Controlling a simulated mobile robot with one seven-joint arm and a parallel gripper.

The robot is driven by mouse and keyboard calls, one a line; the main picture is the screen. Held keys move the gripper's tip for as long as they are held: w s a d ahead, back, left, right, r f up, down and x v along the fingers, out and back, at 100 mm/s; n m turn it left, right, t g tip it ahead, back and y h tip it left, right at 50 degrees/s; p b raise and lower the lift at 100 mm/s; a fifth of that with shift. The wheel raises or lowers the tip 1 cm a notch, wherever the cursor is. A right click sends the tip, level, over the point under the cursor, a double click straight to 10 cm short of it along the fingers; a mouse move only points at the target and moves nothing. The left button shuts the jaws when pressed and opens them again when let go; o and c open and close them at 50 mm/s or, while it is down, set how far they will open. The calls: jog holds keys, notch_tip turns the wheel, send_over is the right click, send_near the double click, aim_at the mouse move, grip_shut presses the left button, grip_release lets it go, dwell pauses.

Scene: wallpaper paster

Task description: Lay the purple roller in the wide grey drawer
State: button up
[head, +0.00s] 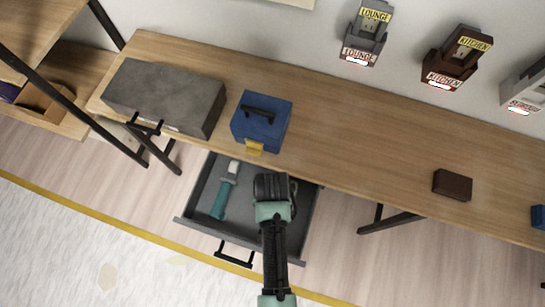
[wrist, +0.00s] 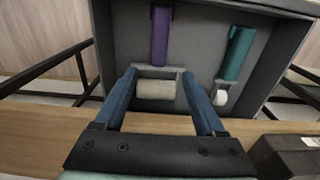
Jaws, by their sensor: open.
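The wide grey drawer (head: 243,212) is pulled out below the wooden bench. The purple roller (wrist: 161,38) shows in the wrist view inside the drawer, its purple handle pointing away and its pale roller head (wrist: 156,90) near. In the head view it is hidden by my arm and gripper. My gripper (head: 272,188) is over the drawer. In the wrist view its blue fingers (wrist: 158,75) are open, one on each side of the pale head, with gaps to it. Whether the roller rests fully on the drawer floor is hard to tell.
A teal roller (head: 224,192) lies in the same drawer, to the left in the head view. A grey box (head: 165,97), a blue toolbox (head: 262,122) and a brown block (head: 452,185) stand on the bench (head: 350,150). Bench edge and legs flank the drawer.

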notch_tip(320, 180, up, 9)
jog(key=w+a+r+n+t, duration=0.15)
jog(key=w+r+t, duration=0.65)
jog(key=w+r, duration=0.85)
jog(key=w+r+t, duration=0.3)
jog(key=r, duration=0.5)
jog(key=w+r+t, duration=0.3)
jog(key=r, duration=0.6)
notch_tip(320, 180, up, 17)
jog(key=s+t, duration=0.1)
jog(key=t, duration=0.4)
jog(key=s+r+n+t, duration=0.1)
jog(key=s+r+t, duration=0.3)
jog(key=r, duration=0.6)
jog(key=s+d+r+n+t, duration=0.1)
jog(key=s+r+t, duration=0.3)
jog(key=s+r, duration=0.4)
jog(key=shift+d+r, duration=0.25)
jog(key=shift+r, duration=0.65)
